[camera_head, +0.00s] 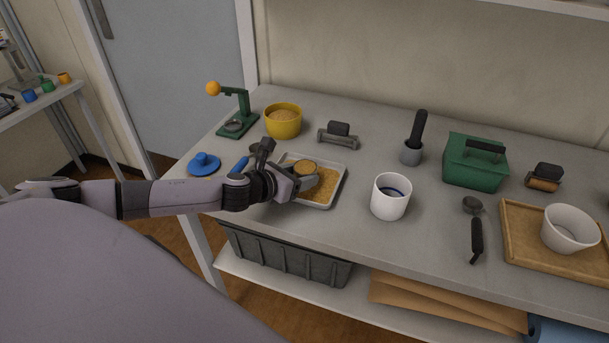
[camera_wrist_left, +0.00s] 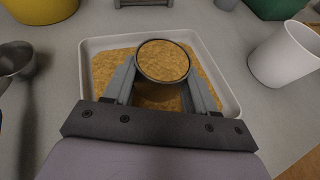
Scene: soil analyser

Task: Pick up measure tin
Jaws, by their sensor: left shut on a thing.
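The measure tin (camera_wrist_left: 160,82) is a small round dark-rimmed tin filled with tan soil. In the left wrist view it sits between the two fingers of my left gripper (camera_wrist_left: 160,92), which is shut on it. In the head view the tin (camera_head: 307,167) is at the gripper (camera_head: 308,178), over the white tray (camera_head: 338,192) of tan grains. I cannot tell whether the tin touches the grains. The tin's lower part is partly hidden by the fingers. My right gripper does not show.
A white mug (camera_head: 391,200) stands right of the tray. A yellow bowl (camera_head: 283,122) of grains and a green press (camera_head: 239,118) stand behind. A blue lidded item (camera_head: 204,163) lies left. A green box (camera_head: 474,166) and wooden tray (camera_head: 520,268) are farther right.

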